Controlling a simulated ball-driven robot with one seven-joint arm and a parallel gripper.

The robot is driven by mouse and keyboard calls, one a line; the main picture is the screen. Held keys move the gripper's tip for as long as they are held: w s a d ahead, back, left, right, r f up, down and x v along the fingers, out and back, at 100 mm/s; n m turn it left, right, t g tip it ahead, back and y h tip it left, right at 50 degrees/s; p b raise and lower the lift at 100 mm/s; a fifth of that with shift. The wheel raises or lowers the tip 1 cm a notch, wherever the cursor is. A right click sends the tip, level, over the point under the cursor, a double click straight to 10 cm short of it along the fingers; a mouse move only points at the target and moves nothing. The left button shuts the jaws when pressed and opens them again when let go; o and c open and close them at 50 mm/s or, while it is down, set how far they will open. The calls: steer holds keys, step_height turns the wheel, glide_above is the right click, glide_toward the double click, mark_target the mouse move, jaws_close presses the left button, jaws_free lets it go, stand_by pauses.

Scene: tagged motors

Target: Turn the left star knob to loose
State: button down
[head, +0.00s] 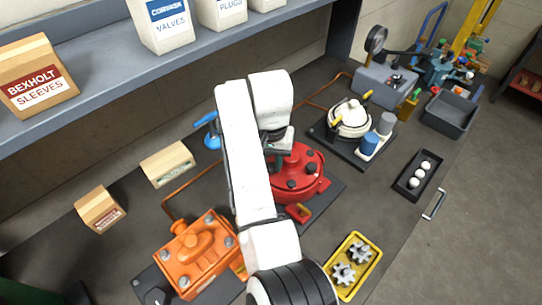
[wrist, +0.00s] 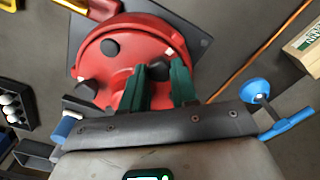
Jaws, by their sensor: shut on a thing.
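The red round housing (head: 300,160) stands on a dark plate in the middle of the bench, with black star knobs on its top. Two knobs show in the head view, a front knob (head: 292,184) and a right knob (head: 313,168). The wrist view shows the housing (wrist: 125,65) with two free knobs, one above (wrist: 109,47) and one at left (wrist: 88,88). My gripper (wrist: 161,85) points down at the housing, its green fingers close around a dark knob (wrist: 158,70), mostly hidden between them. In the head view my arm hides this left knob. I cannot tell its turn angle.
An orange tagged motor (head: 198,250) stands at front left and a white pump (head: 350,118) at back right. A blue valve handle (head: 211,134) is left of the housing. A yellow tray with gears (head: 372,242) and a black tray with balls (head: 405,186) lie to the right.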

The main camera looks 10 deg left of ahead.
steer(key=n, duration=0.4)
steer(key=shift+f+n, duration=0.15)
steer(key=shift+n, duration=0.15)
steer(key=n, duration=0.3)
steer(key=shift+s+n, duration=0.1)
steer(key=shift+n, duration=0.3)
steer(key=n, duration=0.9)
steer(key=shift+f, duration=0.1)
steer(key=n, duration=0.4)
steer(key=shift+n, duration=0.3)
steer(key=n, duration=0.3)
steer(key=shift+n, duration=0.3)
steer(key=n, duration=0.3)
steer(key=shift+n, duration=2.2)
